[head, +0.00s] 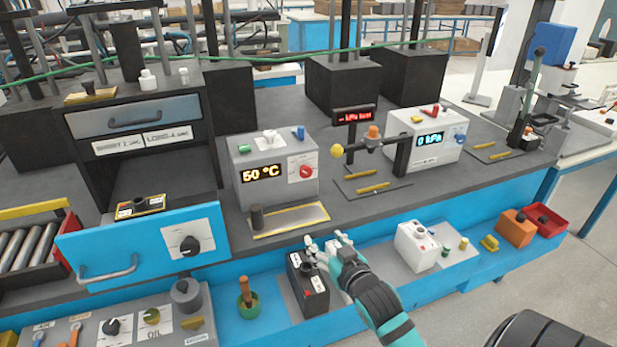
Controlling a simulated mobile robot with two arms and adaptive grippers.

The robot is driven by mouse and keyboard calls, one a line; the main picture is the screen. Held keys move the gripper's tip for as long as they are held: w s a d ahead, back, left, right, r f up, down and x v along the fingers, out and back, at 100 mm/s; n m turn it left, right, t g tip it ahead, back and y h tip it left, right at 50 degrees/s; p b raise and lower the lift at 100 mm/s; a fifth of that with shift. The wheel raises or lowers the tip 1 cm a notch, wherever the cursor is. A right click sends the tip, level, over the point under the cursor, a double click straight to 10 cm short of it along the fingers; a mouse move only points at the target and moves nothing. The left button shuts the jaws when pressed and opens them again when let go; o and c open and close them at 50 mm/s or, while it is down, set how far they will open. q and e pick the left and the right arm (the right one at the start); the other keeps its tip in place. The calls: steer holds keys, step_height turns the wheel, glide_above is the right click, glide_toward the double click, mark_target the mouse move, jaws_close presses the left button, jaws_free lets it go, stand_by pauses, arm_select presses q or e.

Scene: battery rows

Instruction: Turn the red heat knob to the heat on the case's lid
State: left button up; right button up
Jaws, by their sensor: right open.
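The red heat knob (306,171) is on a white dial plate at the right of the front of a grey heater box (278,195). The box's display (263,174) reads 50 °C. A black case (308,288) with small print on its front stands on the blue front ledge, below the heater. No heat figure on its lid is readable from here. My right gripper (328,241) is open, just above and beside the black case's right side, below and apart from the knob. It partly hides the case's top right. My left gripper is out of view.
A yellow-edged plate (290,219) with a dark cylinder (257,217) lies before the heater. A blue drawer (145,246) juts out at left. A white box with a kPa display (424,138) stands at right. A smaller white box (417,247) is on the ledge.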

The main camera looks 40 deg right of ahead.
mark_target(307, 174)
steer(key=w+d+r+t+h, duration=0.1)
steer(key=w+d+r+t, duration=0.15)
steer(key=d+r, duration=0.2)
steer(key=shift+m, duration=0.4)
steer(key=x, duration=0.5)
steer(key=p+x, duration=0.1)
steer(key=x, duration=1)
steer(key=shift+w+r, duration=0.25)
steer(key=shift+w, duration=0.1)
steer(key=shift+p, duration=0.3)
steer(key=c, duration=1.1)
